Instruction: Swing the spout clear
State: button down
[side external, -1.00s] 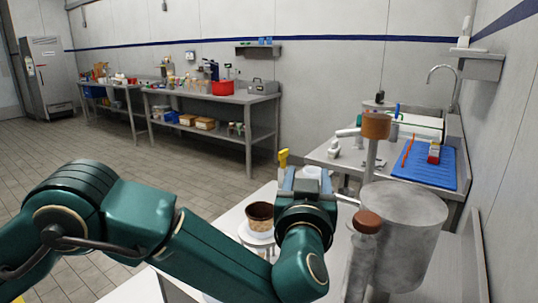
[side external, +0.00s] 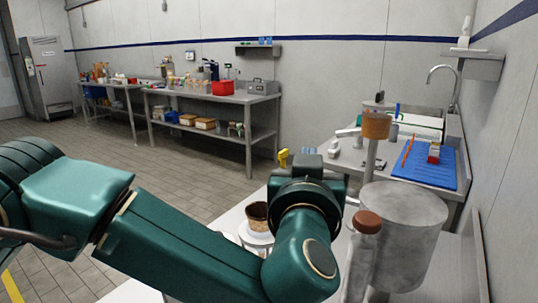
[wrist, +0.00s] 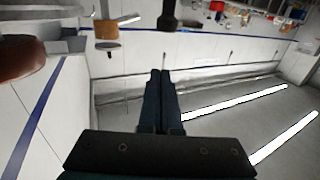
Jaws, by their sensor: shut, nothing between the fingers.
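The machine is a grey metal drum (side external: 408,225) at the right, with a brown-topped post (side external: 376,124) behind it and a brown knob (side external: 367,222) at its front left. A short pale pipe stub (side external: 352,201) shows between the drum and my wrist; it may be the spout, but most of it is hidden. In the wrist view my gripper (wrist: 160,73) is shut and empty, its two fingers pressed together. A brown-topped part (wrist: 107,46) and a dark fitting (wrist: 168,20) lie beyond the fingertips, apart from them. The side view hides the fingertips behind my wrist.
A brown cup with a waffle-like base (side external: 257,216) stands on a white stand left of my wrist. A yellow part (side external: 283,158) rises just behind it. A sink counter with a blue mat (side external: 425,168) is behind the drum. The floor at left is open.

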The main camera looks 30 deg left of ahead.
notch_tip(320, 180, up, 6)
jog(key=w+a+f+m+g+h, duration=0.1)
jog(key=w+a+f+g+h, duration=0.3)
jog(key=w+a+h, duration=0.6)
jog(key=s+a+r+g+h, duration=0.2)
jog(key=s+a+h, duration=0.25)
jog(key=s, duration=0.25)
jog(key=s+a+r+g+h, duration=0.2)
jog(key=s+a+h, duration=0.1)
jog(key=s+h, duration=0.4)
notch_tip(320, 180, down, 11)
jog(key=d+y, duration=0.1)
jog(key=x, duration=0.9)
jog(key=shift+s+d+f, duration=0.1)
jog(key=shift+d+f, duration=0.1)
jog(key=shift+d, duration=0.3)
jog(key=shift+s+d+f, duration=0.15)
jog(key=shift+d+f, duration=0.05)
jog(key=shift+d, duration=0.35)
jog(key=shift+s+d+f, duration=0.15)
jog(key=shift+d+f, duration=0.05)
jog(key=shift+d, duration=0.35)
jog(key=shift+s+d+f, duration=0.15)
jog(key=shift+d+f, duration=0.05)
jog(key=shift+d, duration=0.35)
